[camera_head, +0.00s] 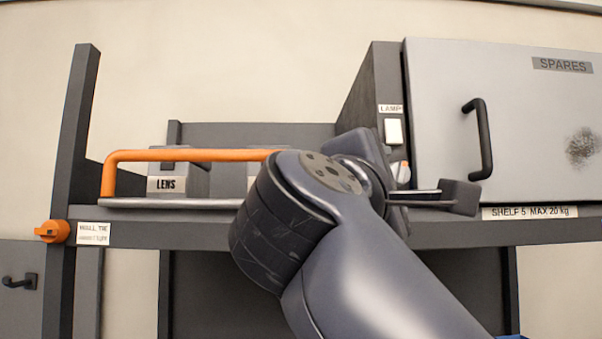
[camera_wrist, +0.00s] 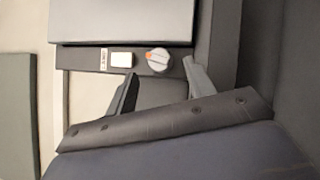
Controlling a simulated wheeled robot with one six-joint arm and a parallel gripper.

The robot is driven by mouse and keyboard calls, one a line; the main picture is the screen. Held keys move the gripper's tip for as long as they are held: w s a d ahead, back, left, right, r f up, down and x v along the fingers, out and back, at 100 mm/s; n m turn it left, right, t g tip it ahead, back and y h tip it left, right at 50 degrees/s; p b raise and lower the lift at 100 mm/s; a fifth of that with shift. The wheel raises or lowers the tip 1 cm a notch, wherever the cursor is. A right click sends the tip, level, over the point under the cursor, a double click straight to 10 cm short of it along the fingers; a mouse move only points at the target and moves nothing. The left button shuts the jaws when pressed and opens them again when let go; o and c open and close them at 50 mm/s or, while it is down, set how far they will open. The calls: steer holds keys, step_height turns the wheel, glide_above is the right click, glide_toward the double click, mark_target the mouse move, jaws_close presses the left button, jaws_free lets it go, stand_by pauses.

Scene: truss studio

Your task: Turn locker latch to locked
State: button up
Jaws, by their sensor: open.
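The locker (camera_head: 440,110) is a grey cabinet labelled SPARES, with a black bar handle (camera_head: 479,138) on its shut door. A round pale knob with an orange mark (camera_head: 400,172), which appears to be its latch, sits on the dark frame left of the door, below a white switch. It also shows in the wrist view (camera_wrist: 158,61), with its orange mark on the side towards the switch. My gripper (camera_wrist: 160,70) is open and empty, its fingers either side of the line to the knob. I cannot tell whether they touch it. My arm hides part of the panel in the head view.
The white lamp switch (camera_head: 394,131) is close to the knob. An orange rail (camera_head: 190,155) runs along the shelf (camera_head: 300,233) at left, before a box labelled LENS (camera_head: 168,184). An orange wall-tie knob (camera_head: 52,231) is at far left.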

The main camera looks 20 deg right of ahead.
mark_target(397, 176)
steer(key=shift+p+x, duration=0.4)
steer(key=shift+x, duration=1.15)
steer(key=c, duration=1)
